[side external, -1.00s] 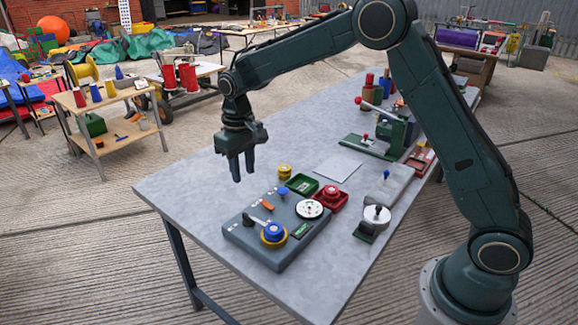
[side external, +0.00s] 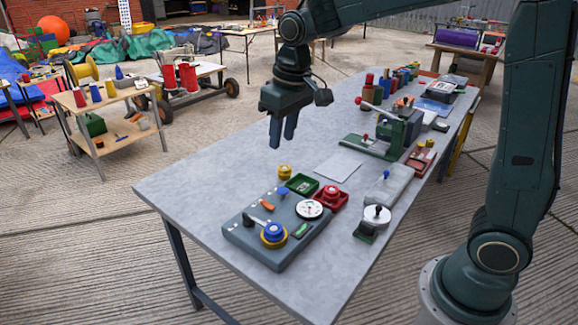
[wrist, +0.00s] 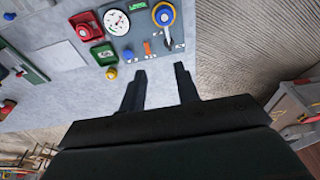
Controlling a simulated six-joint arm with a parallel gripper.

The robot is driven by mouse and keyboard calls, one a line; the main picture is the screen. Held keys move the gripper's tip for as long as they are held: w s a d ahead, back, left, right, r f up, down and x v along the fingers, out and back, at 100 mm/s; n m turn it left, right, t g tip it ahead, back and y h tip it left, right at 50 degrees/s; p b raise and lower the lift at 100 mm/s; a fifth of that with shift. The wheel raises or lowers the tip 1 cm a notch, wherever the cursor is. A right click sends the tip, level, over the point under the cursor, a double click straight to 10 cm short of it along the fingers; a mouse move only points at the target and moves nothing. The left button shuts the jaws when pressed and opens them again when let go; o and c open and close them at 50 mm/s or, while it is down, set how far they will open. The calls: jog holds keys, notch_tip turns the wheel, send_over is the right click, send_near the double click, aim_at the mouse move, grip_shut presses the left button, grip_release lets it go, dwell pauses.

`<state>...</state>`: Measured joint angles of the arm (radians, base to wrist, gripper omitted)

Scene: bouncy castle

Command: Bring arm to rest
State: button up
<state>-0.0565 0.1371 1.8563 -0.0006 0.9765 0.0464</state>
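My gripper (side external: 282,132) hangs above the grey worktable (side external: 190,180), its fingers pointing down. In the wrist view my gripper (wrist: 160,82) shows two dark fingers standing apart with nothing between them, so it is open and empty. Below it lies a grey panel (side external: 290,252) bearing a blue and yellow knob (side external: 273,234), a white dial (side external: 309,209), and small orange, blue and green parts. The panel also shows at the top of the wrist view (wrist: 135,40).
A green lever press (side external: 385,135) stands farther back. The table's left part is bare. A wooden cart (side external: 110,115) stands off to the left.

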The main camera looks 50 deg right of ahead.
jog(key=s+d+r+t, duration=0.2)
jog(key=s+t, duration=0.1)
jog(key=s, duration=2)
jog(key=shift+d+r+t, duration=0.15)
jog(key=shift+r+t, duration=0.05)
jog(key=shift+t, duration=0.1)
